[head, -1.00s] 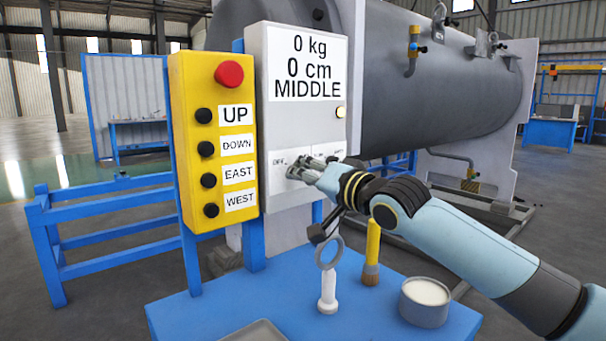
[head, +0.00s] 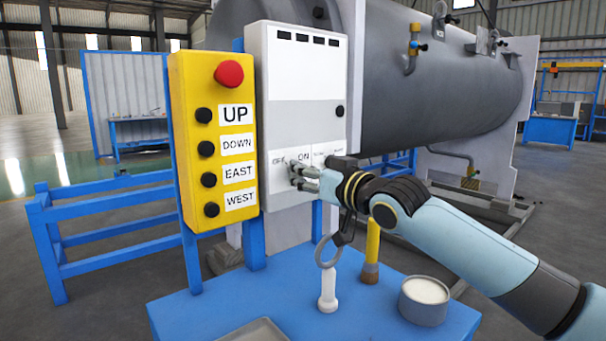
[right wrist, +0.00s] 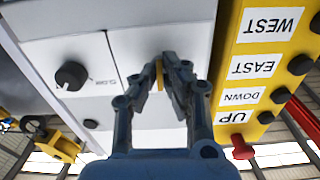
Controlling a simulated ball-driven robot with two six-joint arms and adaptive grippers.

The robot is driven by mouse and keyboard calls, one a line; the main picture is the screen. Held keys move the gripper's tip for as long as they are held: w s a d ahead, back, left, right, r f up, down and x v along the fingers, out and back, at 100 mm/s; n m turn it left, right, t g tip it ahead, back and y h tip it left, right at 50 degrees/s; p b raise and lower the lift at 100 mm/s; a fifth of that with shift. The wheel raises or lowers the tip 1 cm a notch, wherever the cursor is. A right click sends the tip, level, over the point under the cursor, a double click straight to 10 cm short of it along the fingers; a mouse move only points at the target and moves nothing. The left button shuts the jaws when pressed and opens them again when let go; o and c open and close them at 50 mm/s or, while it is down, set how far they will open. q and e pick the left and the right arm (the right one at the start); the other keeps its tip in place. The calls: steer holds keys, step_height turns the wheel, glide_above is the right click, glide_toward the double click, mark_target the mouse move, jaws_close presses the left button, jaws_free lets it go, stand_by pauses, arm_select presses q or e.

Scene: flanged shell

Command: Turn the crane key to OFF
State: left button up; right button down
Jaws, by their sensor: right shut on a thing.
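My right gripper (head: 297,172) is at the lower front of the box, by these labels. In the right wrist view, its fingers (right wrist: 164,76) are shut on a thin yellow key (right wrist: 160,77) standing out from the panel. In the head view the fingers hide the key. My left gripper is in neither view.
A yellow pendant (head: 213,140) with a red button (head: 229,74) hangs left of the box. A black knob (right wrist: 73,76) is beside the key.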

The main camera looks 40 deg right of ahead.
steer(key=shift+n+b, duration=1.2)
steer(key=shift+n, duration=3.4)
steer(key=c, duration=1.5)
jaws_free()
